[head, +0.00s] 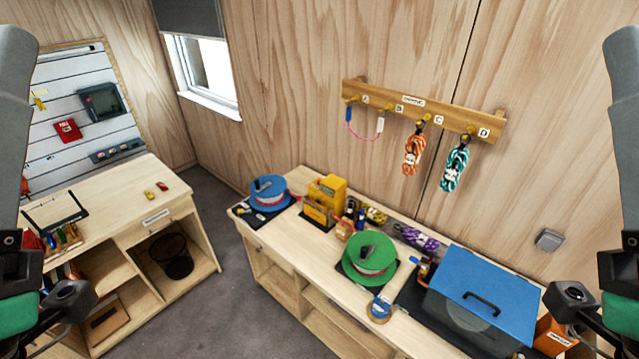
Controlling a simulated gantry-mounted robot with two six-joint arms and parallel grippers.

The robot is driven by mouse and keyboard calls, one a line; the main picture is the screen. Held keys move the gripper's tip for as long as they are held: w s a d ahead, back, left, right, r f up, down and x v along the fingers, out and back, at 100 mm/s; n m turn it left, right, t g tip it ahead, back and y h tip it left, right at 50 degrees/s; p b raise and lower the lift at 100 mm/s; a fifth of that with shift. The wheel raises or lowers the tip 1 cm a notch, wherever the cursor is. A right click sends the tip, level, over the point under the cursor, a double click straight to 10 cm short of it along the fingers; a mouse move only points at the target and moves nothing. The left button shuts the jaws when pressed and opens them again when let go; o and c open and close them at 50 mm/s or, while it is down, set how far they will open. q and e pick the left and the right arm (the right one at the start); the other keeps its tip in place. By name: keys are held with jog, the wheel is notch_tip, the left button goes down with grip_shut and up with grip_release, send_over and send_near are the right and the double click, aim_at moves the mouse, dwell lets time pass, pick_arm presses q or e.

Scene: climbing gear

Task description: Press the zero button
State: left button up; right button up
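No button marked zero can be made out at this size. A yellow boxy device (325,198) stands on the right bench between a blue-topped reel and a green-topped reel; its small details are too small to read. A dark grey device with a screen (103,101) hangs on the slatted wall panel at the left, also too small to read. My two arms hang at the left and right picture edges, well apart from both devices. The fingers of both grippers are outside the picture.
The right bench (257,238) also carries a blue reel (268,190), a green reel (369,256), blue tape (379,309) and a blue-lidded box (487,295). Ropes hang from a wooden peg rail (421,107). A left desk (112,209) holds a clipboard; bare floor lies between.

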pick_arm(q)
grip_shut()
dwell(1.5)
